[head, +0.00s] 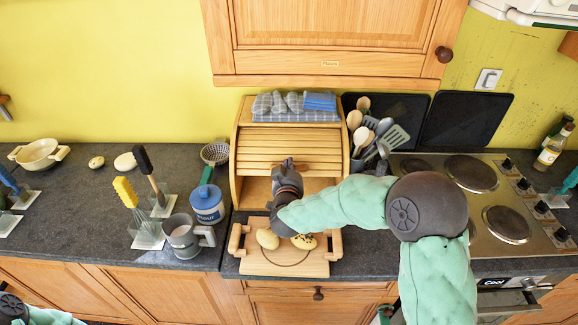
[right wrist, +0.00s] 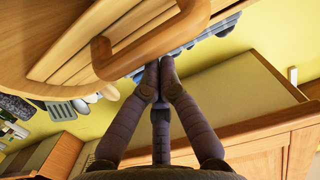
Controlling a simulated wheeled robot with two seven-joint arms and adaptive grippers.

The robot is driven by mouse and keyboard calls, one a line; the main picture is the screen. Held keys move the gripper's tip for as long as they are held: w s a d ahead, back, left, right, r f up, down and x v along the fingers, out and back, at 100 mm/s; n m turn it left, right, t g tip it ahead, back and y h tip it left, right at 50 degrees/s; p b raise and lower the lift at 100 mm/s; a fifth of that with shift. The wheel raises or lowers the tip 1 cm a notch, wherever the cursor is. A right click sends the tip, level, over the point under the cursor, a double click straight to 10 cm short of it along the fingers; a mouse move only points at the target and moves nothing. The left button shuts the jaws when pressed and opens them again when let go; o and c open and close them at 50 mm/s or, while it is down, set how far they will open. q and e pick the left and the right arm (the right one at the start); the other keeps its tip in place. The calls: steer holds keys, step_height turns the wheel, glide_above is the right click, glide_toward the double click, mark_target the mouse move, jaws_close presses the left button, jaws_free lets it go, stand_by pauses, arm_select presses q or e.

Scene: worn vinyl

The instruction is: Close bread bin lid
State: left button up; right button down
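The wooden bread bin (head: 236,170) stands on the counter against the yellow wall. Its slatted roll-top lid (head: 262,150) is partly down, with an open gap under its lower edge. My right gripper (head: 287,166) is in front of the lid near its lower edge. In the right wrist view, its fingers (right wrist: 152,72) are together at the tips, with nothing visible between them. They are close to the wooden lid handle (right wrist: 150,45); I cannot tell whether they touch it. My left gripper is out of view.
A wooden tray (head: 300,268) with two bread rolls (head: 267,239) is in front of the bin. A blue-lidded jar (head: 207,203) and grey mug (head: 183,240) stand left. A utensil holder (head: 357,166) and the hob (head: 505,225) are right. Folded cloths (head: 320,101) lie on top.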

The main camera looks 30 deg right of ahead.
arm_select(q)
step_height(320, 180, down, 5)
steer(key=b, duration=0.3)
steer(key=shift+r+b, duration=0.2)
steer(key=shift+b, duration=0.2)
arm_select(e)
steer(key=s+a+f, duration=0.2)
steer(key=s+f, duration=0.1)
steer(key=f, duration=0.2)
steer(key=shift+f, duration=0.35)
steer(key=shift+d, duration=0.1)
